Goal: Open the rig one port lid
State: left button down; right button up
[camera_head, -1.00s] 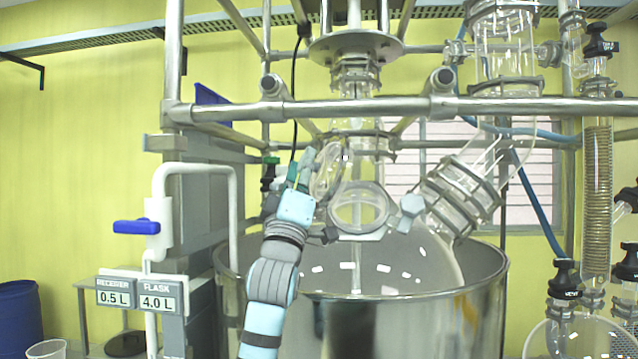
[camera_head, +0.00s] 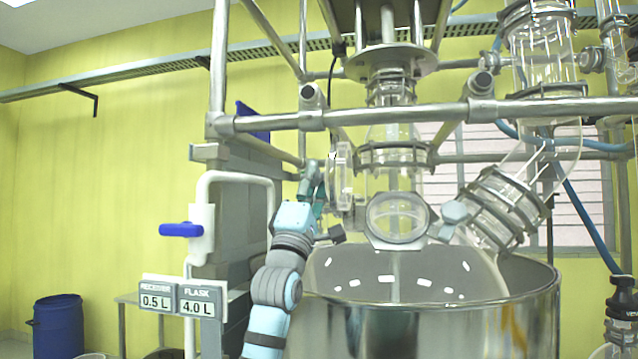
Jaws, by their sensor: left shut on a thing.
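The glass flask's round port (camera_head: 397,217) faces me at the middle of the view, and its mouth is uncovered. The port lid (camera_head: 341,176), a clear glass disc with a rim, stands nearly edge-on to the upper left of the port, swung away from it. My left gripper (camera_head: 314,184) is shut on the lid at its left side; the exact contact is small and partly hidden. My right gripper is not in view.
A metal bath (camera_head: 430,325) surrounds the flask. A metal rail (camera_head: 400,115) crosses above the port. A blue-handled valve (camera_head: 181,230) and volume signs (camera_head: 178,299) stand left of my arm.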

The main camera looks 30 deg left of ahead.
pick_arm(q)
jog(key=shift+w+f, duration=0.1)
jog(key=shift+f, duration=0.05)
jog(key=c, duration=1.4)
grip_release()
jog(key=shift+a, duration=0.1)
jog(key=shift+o, duration=1.4)
jog(key=shift+a, duration=0.15)
jog(key=shift+f, duration=0.1)
jog(key=v, duration=1.2)
jog(key=shift+a, duration=0.15)
